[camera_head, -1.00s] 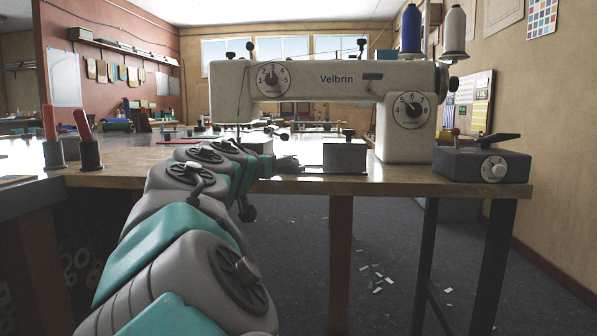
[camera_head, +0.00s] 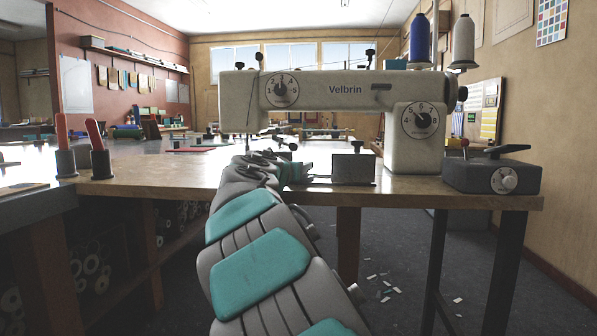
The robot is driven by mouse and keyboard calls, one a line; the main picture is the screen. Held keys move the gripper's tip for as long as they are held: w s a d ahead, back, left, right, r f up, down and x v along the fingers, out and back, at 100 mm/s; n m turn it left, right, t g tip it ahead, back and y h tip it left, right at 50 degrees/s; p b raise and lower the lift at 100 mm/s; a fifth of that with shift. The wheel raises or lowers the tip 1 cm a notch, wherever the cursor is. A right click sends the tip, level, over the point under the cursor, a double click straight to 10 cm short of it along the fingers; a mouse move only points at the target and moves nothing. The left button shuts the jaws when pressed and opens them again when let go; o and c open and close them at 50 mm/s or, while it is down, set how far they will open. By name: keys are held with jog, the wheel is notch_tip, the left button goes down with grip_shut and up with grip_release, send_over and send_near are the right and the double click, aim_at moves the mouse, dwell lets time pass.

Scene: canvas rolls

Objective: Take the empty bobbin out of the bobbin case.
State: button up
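The white sewing machine (camera_head: 330,90) marked Velbrin stands on the wooden table. My grey and teal arm reaches up from the bottom of the picture to the table edge, below the needle end of the machine. I cannot make out my gripper; the far links of my arm hide that area. I cannot make out the bobbin case or the bobbin either. A metal block (camera_head: 353,168) with a dark knob on top stands under the machine arm, right of my arm's far end.
A dark control box (camera_head: 492,178) with a dial sits at the table's right end. Two red-handled tools in dark holders (camera_head: 101,163) stand at left. Blue (camera_head: 420,38) and white (camera_head: 463,42) spools stand atop the machine.

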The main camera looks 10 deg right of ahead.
jog(key=shift+w+d, duration=0.25)
jog(key=shift+w, duration=0.1)
jog(key=shift+c, duration=0.4)
grip_shut()
